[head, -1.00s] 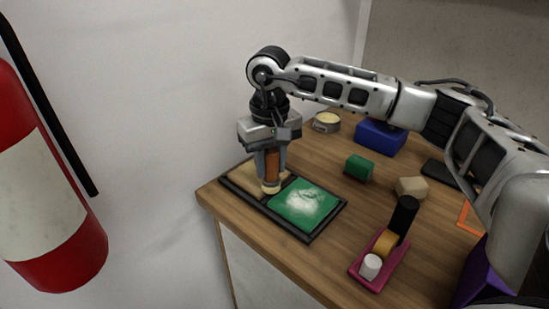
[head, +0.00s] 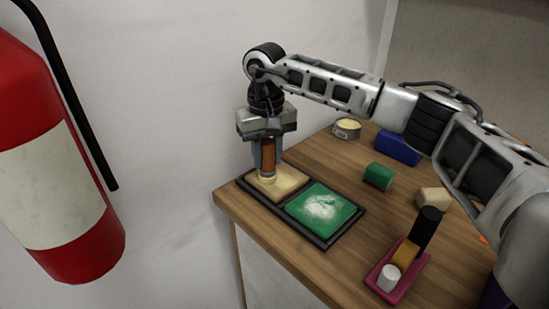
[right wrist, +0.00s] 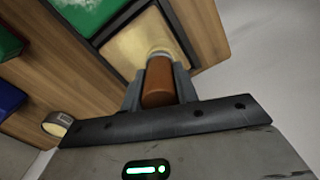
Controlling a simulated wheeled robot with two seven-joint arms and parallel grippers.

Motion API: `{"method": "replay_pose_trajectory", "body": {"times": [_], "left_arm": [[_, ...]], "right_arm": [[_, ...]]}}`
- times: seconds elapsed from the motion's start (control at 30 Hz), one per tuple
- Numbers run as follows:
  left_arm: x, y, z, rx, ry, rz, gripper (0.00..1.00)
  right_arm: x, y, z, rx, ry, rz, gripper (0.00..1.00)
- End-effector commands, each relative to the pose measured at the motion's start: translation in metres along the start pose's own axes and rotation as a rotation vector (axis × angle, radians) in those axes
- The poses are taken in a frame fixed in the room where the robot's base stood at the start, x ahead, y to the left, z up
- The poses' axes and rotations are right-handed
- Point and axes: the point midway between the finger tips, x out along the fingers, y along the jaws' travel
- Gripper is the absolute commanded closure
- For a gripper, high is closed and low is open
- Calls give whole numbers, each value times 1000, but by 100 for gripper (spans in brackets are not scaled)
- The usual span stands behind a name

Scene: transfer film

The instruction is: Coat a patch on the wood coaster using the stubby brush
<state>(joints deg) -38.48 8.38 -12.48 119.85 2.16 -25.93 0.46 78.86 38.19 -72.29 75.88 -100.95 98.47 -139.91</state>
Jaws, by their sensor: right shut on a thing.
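My right gripper (head: 265,158) is shut on the brown handle of the stubby brush (head: 268,160), which points down. The brush also shows in the right wrist view (right wrist: 158,84) between the fingers. Its pale tip is over the wood coaster (head: 288,181), at the coaster's left part; I cannot tell for sure whether it touches. The coaster is a light tan square in the left section of a black tray (head: 324,245). A green square (head: 336,212) with a white smear lies in the right section. My left gripper is not in view.
A magenta holder (head: 416,275) with black, amber and white pieces stands front right. A green block (head: 378,176), a beige block (head: 433,200), a blue box (head: 398,148) and a round tin (head: 346,129) stand further back. A red fire extinguisher (head: 60,170) is at left.

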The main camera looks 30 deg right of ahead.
Motion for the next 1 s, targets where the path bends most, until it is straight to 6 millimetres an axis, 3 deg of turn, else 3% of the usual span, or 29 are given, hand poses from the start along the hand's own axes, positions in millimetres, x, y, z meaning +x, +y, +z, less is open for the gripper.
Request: {"method": "replay_pose_trajectory", "body": {"times": [0.63,1.0], "left_arm": [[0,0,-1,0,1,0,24],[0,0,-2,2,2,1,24]], "right_arm": [[0,-15,-38,1,1,-1,93],[0,-15,-41,0,1,0,93]]}}
